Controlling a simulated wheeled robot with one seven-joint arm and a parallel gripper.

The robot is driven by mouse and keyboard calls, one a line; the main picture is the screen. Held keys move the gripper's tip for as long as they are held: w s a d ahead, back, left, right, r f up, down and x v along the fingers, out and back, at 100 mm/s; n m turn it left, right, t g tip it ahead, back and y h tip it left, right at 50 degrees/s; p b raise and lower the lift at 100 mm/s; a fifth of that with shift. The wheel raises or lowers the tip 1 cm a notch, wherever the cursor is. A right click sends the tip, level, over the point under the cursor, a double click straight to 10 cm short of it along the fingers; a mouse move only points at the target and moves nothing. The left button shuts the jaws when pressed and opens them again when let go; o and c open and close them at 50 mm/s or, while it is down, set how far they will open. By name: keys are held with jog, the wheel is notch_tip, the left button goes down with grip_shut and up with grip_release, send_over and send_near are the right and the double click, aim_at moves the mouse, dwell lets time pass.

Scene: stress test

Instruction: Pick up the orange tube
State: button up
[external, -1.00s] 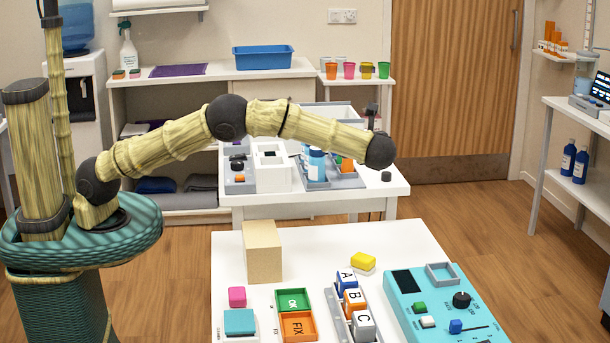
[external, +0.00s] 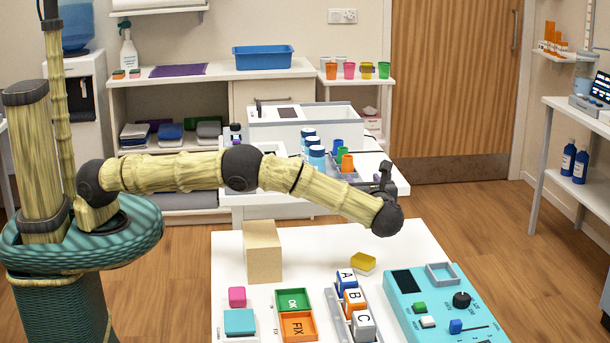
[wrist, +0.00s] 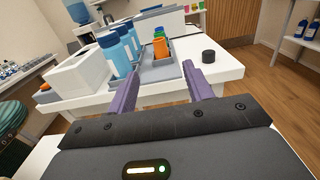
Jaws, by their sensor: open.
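The orange tube (external: 347,162) stands in a grey tray (external: 350,177) on the white table behind the front table. It also shows in the wrist view (wrist: 160,47), ahead of my gripper and roughly between its fingers in the picture. A blue tube (external: 338,146) stands just behind it. My gripper (wrist: 160,85) is open and empty, with its two purple fingers apart, at a distance from the tube. In the external view my gripper (external: 385,180) is at the end of the arm, to the right of the tray; its fingers are hard to make out there.
Blue-capped bottles (external: 316,157) stand left of the orange tube. A white box (wrist: 80,75) is further left. A black round piece (wrist: 208,56) lies on the table at right. The front table holds a wooden block (external: 263,252) and a turquoise panel (external: 440,300).

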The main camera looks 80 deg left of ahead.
send_near(348, 156)
jog(key=a+p, duration=0.1)
jog(key=a, duration=0.2)
jog(key=shift+a+r, duration=0.15)
jog(key=shift+a, duration=0.2)
jog(key=shift+s+a, duration=0.15)
jog(key=shift+a, duration=2.45)
jog(key=c, duration=1)
